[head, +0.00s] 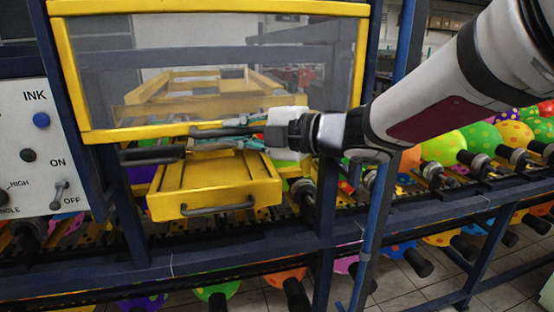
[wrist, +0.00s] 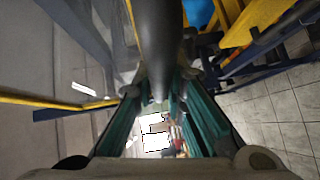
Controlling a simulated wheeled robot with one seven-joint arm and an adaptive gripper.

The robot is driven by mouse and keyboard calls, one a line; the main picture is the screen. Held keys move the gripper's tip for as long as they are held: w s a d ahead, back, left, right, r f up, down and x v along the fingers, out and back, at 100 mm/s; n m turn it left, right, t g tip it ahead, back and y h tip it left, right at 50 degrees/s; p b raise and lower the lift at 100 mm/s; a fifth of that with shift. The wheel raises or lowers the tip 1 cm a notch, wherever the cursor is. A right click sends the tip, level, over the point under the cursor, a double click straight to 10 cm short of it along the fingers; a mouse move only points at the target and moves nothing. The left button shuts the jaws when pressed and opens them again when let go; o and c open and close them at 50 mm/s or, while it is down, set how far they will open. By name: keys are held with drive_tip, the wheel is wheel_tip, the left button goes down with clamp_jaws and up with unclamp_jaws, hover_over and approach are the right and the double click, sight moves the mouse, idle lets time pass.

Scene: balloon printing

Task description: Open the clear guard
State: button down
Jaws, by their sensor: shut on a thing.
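The clear guard (head: 215,60) is a see-through panel in a yellow frame, in the upper left of the head view. It hangs down in front of the yellow machinery, with its lower bar just above my gripper. A dark, rod-like handle (head: 152,156) sticks out below that lower bar. My gripper (head: 195,142) reaches in from the right and is shut on this handle. In the wrist view the handle (wrist: 155,45) runs between the teal-sided fingers. The fingertips' exact contact is partly hidden.
A yellow drawer-like tray (head: 213,180) with a grey handle sits just below my gripper. A control panel (head: 40,150) with INK and ON/OFF switches stands at left. Blue frame posts (head: 385,130) stand beside my arm. Spotted balloons (head: 450,148) line the conveyor at right.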

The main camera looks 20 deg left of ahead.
drive_tip(key=p, duration=0.6)
approach(212, 57)
drive_tip(key=x, duration=0.5)
drive_tip(key=shift+a, duration=0.1)
drive_tip(key=shift+b, duration=0.3)
drive_tip(key=c, duration=1.6)
unclamp_jaws()
drive_tip(key=v, duration=1.2)
